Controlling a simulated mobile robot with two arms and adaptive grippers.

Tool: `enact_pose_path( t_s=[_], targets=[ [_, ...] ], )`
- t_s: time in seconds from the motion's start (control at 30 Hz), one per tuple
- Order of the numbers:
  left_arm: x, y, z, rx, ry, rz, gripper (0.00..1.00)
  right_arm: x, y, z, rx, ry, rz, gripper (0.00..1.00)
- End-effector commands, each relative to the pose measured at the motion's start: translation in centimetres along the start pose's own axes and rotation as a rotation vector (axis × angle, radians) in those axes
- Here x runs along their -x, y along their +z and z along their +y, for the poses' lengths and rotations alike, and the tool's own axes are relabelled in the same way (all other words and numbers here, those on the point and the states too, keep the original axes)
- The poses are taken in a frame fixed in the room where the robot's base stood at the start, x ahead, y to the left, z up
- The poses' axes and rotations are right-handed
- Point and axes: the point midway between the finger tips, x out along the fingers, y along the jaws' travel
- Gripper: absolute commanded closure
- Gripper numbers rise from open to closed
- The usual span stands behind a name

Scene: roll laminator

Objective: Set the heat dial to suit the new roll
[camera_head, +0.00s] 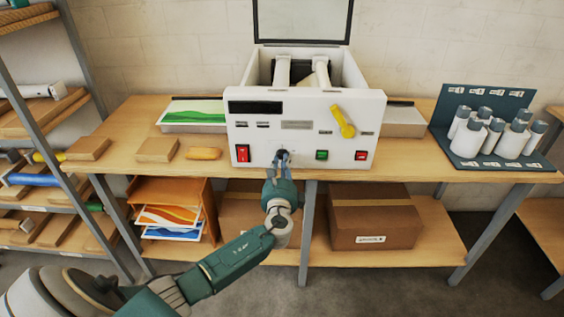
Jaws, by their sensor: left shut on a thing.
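The laminator (300,110) is a white box with its lid up, standing on the wooden bench. The heat dial (281,153), a small dark knob low on its front panel, is mostly hidden by my left gripper (282,158). My left gripper is shut on the dial, its fingers reaching up from below and in front. The dial's pointer and scale cannot be read. Two pale rolls (283,71) lie inside the open top. My right gripper is not in view.
The panel also carries a red switch (242,153), a green button (321,155), a red button (361,155) and a yellow lever (343,121). White bottles (468,138) stand on a dark rack at right. Wooden blocks (157,149) lie at left.

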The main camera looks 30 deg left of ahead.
Motion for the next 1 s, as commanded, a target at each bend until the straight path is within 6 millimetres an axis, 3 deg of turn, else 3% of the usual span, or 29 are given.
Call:
enact_pose_path(
  t_s=[0.77,0.8,0.87,1.0],
  targets=[
    [0.04,-0.07,0.17,-0.098,0.002,0.002,1.0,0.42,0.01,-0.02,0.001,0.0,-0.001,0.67],
    [0.04,-0.07,0.17,-0.098,0.002,0.002,0.75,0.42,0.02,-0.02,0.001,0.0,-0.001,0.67],
    [0.04,-0.06,0.16,-0.098,0.002,0.002,0.64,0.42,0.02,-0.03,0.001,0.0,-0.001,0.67],
    [0.03,-0.02,0.11,-0.097,0.001,0.001,0.64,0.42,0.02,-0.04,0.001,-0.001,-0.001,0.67]
  ],
)
